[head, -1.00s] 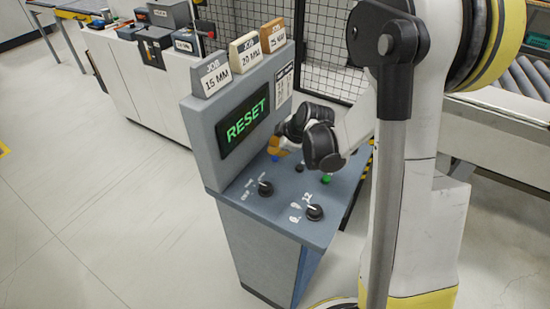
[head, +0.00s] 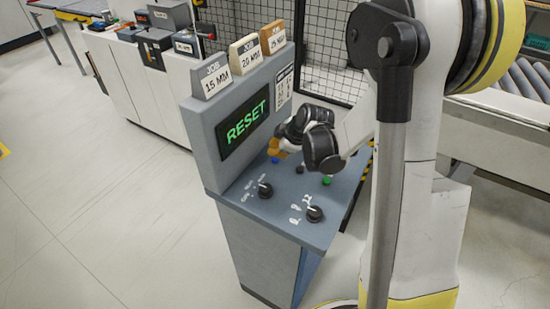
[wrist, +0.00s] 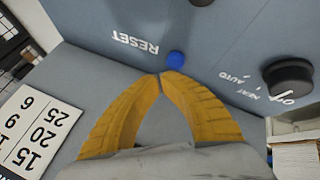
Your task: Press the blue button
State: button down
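The blue button (wrist: 175,59) sits on the grey console face beside the white "RESET" lettering in the wrist view. It also shows small in the head view (head: 275,160), at the foot of the screen. My gripper (wrist: 160,75) has yellow-orange fingers whose tips meet with nothing between them. The tips are right by the blue button, a little to its lower left in the wrist view. I cannot tell if they touch it. In the head view my gripper (head: 278,148) is just above the button, partly hidden by my wrist.
The console (head: 285,212) carries two black rotary knobs (head: 265,189) (head: 314,213), a small black button (head: 299,169) and a green button (head: 326,182). Its screen (head: 243,121) reads "RESET". Job blocks (head: 212,77) stand on top. Open floor lies to the left.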

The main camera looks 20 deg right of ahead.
jog(key=shift+f+b, duration=0.45)
jog(key=shift+b, duration=0.1)
jog(key=shift+f+b, duration=0.5)
dwell(0.6)
jog(key=shift+r, duration=0.1)
jog(key=shift+r+p, duration=0.6)
jog(key=shift+r, duration=0.25)
jog(key=shift+r, duration=0.1)
notch_tip(320, 180, up, 5)
jog(key=p, duration=0.3)
dwell(0.8)
